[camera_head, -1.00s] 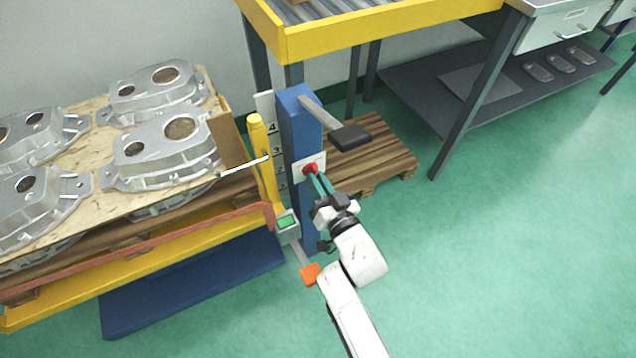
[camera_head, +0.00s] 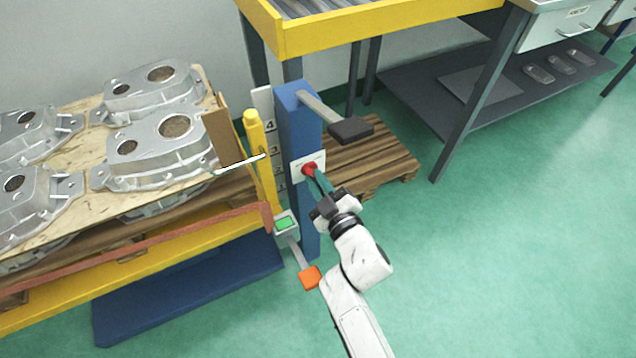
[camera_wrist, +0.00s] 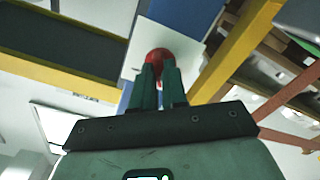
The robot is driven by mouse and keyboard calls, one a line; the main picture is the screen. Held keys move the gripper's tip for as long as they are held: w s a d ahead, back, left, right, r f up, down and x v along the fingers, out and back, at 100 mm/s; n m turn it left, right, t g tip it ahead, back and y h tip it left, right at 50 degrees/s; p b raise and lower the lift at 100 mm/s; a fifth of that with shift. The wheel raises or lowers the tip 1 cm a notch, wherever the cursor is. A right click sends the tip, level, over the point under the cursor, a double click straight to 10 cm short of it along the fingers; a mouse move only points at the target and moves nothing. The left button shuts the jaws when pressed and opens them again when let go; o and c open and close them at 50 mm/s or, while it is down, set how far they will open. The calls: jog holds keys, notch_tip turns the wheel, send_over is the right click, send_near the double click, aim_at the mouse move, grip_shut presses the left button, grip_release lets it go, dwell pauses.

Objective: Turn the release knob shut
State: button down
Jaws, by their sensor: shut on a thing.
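The red release knob (camera_head: 309,169) sits on a white plate (camera_head: 297,172) on the side of the blue post (camera_head: 294,125). My gripper (camera_head: 314,176) reaches up to it from the lower right, with its green fingers at the knob. In the wrist view the red knob (camera_wrist: 158,57) lies between the two fingertips (camera_wrist: 158,70), which are shut on it. The fingers hide part of the knob, and I cannot read its turn angle.
A grey lever with a dark pad (camera_head: 350,130) juts from the post above the knob. An orange pedal (camera_head: 310,277) is below, near my arm. A yellow lift table (camera_head: 150,262) with castings (camera_head: 160,145) stands left. Green floor at right is clear.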

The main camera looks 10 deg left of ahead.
jog(key=shift+f+n, duration=0.1)
jog(key=shift+n, duration=1)
jog(key=shift+b, duration=0.3)
jog(key=c, duration=1.2)
grip_release()
jog(key=shift+o, duration=0.2)
jog(key=shift+s, duration=0.1)
jog(key=p+v, duration=0.4)
jog(key=v, duration=0.6)
jog(key=shift+s+d+p, duration=0.25)
jog(key=shift+d+p, duration=0.05)
